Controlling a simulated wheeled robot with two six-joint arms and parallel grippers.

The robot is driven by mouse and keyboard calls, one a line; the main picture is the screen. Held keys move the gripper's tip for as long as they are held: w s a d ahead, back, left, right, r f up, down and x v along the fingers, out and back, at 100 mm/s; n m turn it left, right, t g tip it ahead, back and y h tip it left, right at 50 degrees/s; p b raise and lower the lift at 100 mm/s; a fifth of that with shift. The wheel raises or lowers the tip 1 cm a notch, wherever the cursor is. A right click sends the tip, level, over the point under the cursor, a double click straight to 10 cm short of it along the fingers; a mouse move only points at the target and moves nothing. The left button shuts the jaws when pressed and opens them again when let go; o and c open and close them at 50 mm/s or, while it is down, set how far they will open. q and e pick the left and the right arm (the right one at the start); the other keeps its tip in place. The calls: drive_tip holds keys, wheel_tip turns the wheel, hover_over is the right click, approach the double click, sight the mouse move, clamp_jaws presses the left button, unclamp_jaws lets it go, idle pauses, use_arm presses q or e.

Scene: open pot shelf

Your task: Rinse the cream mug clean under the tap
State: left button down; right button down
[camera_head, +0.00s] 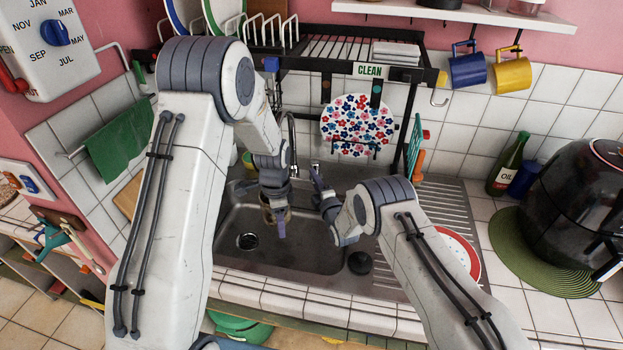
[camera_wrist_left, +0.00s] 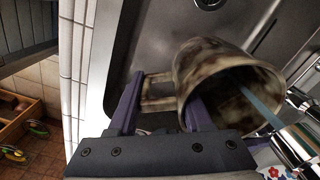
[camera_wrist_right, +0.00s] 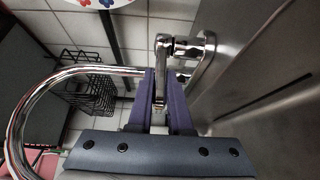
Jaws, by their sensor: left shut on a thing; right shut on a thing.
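The mug (camera_wrist_left: 222,85) is cream under mottled brown stains. My left gripper (camera_wrist_left: 158,100) is shut on its handle and holds it tilted over the sink basin (camera_head: 300,252). In the head view the left gripper (camera_head: 279,222) partly hides the mug. A blue water stream (camera_wrist_left: 262,108) runs from the tap into the mug's mouth in the left wrist view. The chrome tap (camera_head: 291,140) arches behind the basin. My right gripper (camera_wrist_right: 162,100) is shut on the tap lever (camera_wrist_right: 161,62). In the head view the right gripper (camera_head: 318,182) is right of the mug.
A drying rack (camera_head: 340,46) with a flowered plate (camera_head: 357,126) is above the sink. A red-rimmed plate (camera_head: 458,252) lies on the drainboard at right. A black round object (camera_head: 360,262) sits by the basin. An oil bottle (camera_head: 508,166) and air fryer (camera_head: 580,195) stand further right.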

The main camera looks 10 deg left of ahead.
drive_tip(key=shift+d+n+g+y, duration=0.35)
drive_tip(key=shift+n+g+y, duration=0.2)
drive_tip(key=shift+y, duration=0.25)
drive_tip(key=c, duration=0.8)
unclamp_jaws()
drive_tip(key=shift+c, duration=0.2)
